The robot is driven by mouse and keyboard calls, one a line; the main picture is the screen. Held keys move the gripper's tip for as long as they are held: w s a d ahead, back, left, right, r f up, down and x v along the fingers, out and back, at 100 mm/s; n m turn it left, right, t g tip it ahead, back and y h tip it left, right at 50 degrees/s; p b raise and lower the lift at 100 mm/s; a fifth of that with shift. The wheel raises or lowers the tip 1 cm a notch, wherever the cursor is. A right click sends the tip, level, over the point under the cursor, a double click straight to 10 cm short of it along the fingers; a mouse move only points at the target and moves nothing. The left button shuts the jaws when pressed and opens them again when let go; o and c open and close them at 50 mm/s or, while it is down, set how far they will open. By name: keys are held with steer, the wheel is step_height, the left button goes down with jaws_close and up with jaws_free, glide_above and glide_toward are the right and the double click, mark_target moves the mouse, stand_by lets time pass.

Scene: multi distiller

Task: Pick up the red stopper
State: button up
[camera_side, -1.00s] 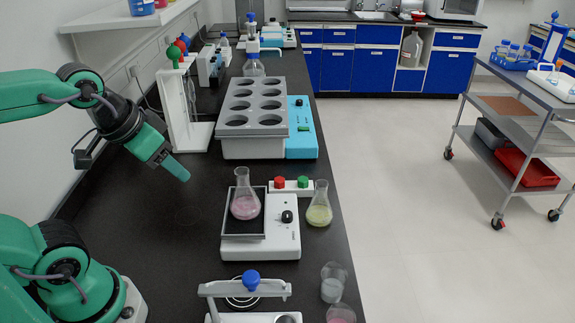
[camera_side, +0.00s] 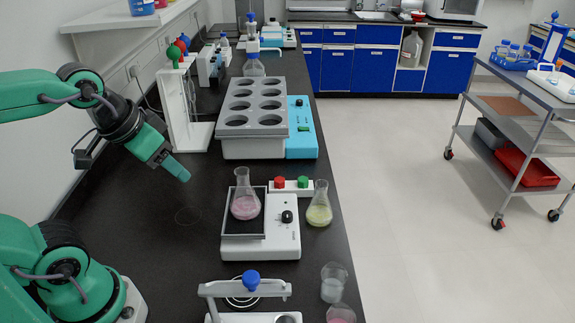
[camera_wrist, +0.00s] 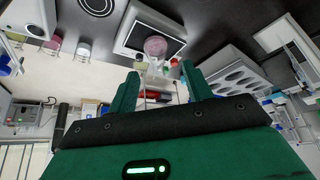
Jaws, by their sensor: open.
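The red stopper (camera_side: 280,182) sits on a small white holder (camera_side: 292,190) beside a green stopper (camera_side: 303,182), just behind the flask on the hotplate. In the wrist view the red stopper (camera_wrist: 174,62) shows small beyond the flask, between my finger lines. My gripper (camera_side: 181,174) hangs in the air to the left of the holder, well apart from it, pointing down and to the right. The wrist view shows my two green fingers (camera_wrist: 160,88) spread apart with nothing between them.
A flask of pink liquid (camera_side: 245,205) stands on the hotplate (camera_side: 285,240). A flask of yellow liquid (camera_side: 319,212) stands right of it, close to the holder. A heating block (camera_side: 255,146) is behind. A white stand (camera_side: 180,115) is near my gripper. The bench's left middle is clear.

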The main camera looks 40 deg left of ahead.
stand_by(0.3)
steer(key=n+g, duration=0.3)
steer(key=g, duration=0.3)
glide_above(279, 180)
step_height(279, 180, down, 14)
steer(key=shift+w+r, duration=0.1)
steer(key=shift+f, duration=1.3)
steer(key=shift+f, duration=2.6)
